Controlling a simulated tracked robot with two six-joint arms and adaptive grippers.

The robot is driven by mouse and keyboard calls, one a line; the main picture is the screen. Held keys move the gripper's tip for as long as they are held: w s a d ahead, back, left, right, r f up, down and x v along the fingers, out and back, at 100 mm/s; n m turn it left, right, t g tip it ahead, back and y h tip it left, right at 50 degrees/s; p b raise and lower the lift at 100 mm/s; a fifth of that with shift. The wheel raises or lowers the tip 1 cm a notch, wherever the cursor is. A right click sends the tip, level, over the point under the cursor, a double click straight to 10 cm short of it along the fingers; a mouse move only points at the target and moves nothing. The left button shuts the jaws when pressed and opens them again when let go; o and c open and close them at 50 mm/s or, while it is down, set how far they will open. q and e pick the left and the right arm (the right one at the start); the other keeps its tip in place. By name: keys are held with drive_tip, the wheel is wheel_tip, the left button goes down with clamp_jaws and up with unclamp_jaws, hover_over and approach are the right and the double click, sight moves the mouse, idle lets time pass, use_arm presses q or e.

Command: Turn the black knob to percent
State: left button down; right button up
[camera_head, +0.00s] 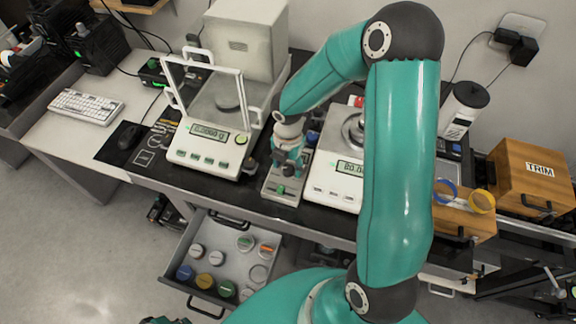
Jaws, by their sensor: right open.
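My right arm reaches over the table, and its gripper (283,163) points down over a small grey-green device (290,197) between the two balances. The gripper is open. I cannot make out the black knob; the gripper covers the device's upper part, and I cannot tell whether the fingers touch it. A green button shows at the device's front. A small dark and teal part of mine, perhaps the left gripper, shows at the bottom edge; its jaws cannot be made out.
A balance with a glass draft shield (205,155) stands close on the left. Another white balance (325,190) stands close on the right, partly behind my arm. An open drawer (225,225) below holds several coloured-lid jars. A wooden TRIM box (525,185) stands far right.

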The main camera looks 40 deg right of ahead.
drive_tip(key=shift+f, duration=0.4)
clamp_jaws()
